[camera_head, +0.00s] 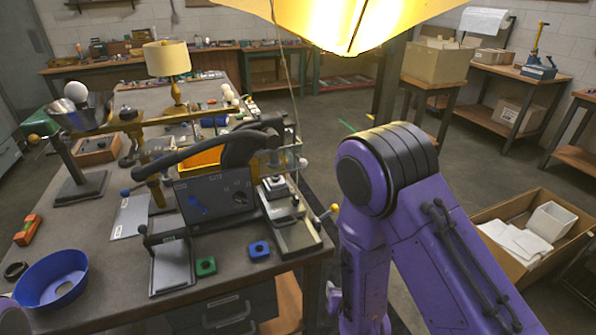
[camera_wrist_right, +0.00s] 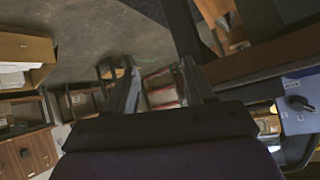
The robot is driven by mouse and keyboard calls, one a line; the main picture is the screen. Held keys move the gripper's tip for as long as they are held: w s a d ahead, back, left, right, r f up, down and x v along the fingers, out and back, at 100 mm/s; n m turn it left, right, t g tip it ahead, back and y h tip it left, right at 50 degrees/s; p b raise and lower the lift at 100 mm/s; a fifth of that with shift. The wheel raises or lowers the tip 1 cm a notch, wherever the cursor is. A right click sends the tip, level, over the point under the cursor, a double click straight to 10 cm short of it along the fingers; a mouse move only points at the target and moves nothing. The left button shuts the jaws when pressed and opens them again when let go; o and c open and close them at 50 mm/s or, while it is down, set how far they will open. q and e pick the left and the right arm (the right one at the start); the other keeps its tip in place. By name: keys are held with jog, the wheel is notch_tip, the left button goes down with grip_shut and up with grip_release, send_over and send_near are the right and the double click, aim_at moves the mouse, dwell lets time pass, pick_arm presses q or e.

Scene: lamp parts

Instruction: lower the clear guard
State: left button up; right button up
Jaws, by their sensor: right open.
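In the right wrist view my right gripper (camera_wrist_right: 158,82) is open and empty, over floor and shelving. My left gripper is out of view.
A black curved arm (camera_head: 215,150) crosses above the bench. A yellow shade (camera_head: 350,20) hangs overhead.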

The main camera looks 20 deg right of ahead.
jog(key=w+a+r+t+b, duration=0.1)
jog(key=w+r+t, duration=0.2)
jog(key=w+r, duration=0.35)
jog(key=w+a+r+t, duration=0.15)
jog(key=w+r, duration=0.25)
jog(key=r, duration=0.5)
jog(key=n+t+h, duration=0.1)
jog(key=t, duration=0.3)
send_near(303, 167)
jog(key=shift+g, duration=0.25)
jog(key=x, duration=0.3)
jog(key=p+x, duration=0.1)
jog(key=x, duration=0.2)
jog(key=p+x, duration=0.1)
jog(key=x, duration=0.2)
jog(key=shift+w+d+r, duration=0.15)
jog(key=shift+w+r, duration=0.1)
jog(key=shift+w, duration=0.05)
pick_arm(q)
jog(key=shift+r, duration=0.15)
pick_arm(e)
grip_shut()
jog(key=shift+f, duration=0.1)
